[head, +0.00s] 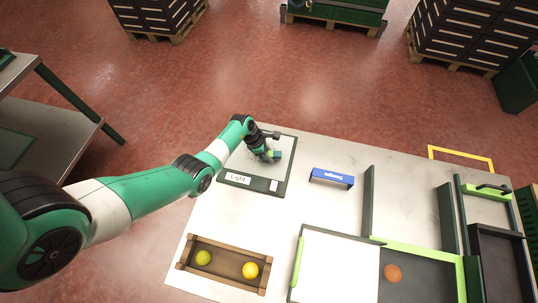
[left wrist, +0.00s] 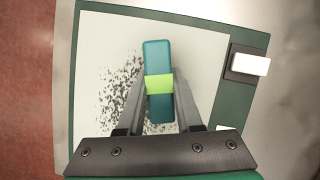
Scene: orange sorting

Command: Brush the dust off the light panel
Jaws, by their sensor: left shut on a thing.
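The light panel (head: 281,165) is a pale square in a dark green frame, labelled "Light", at the back left of the table. It also fills much of the left wrist view (left wrist: 199,65). Dark specks of dust (left wrist: 121,87) lie on it, mostly left of the brush in that view. My left gripper (head: 270,156) is over the panel, shut on a teal brush (left wrist: 157,58) with a light green band. Whether the brush touches the panel I cannot tell. My right gripper is not in view.
A white switch (left wrist: 250,64) sits on the panel's frame. A blue "Oranges" sign (head: 331,178) stands to the right. A wooden tray (head: 222,263) with two yellowish fruits is at the front. An orange (head: 393,273) lies in the dark divided area (head: 420,277) at right.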

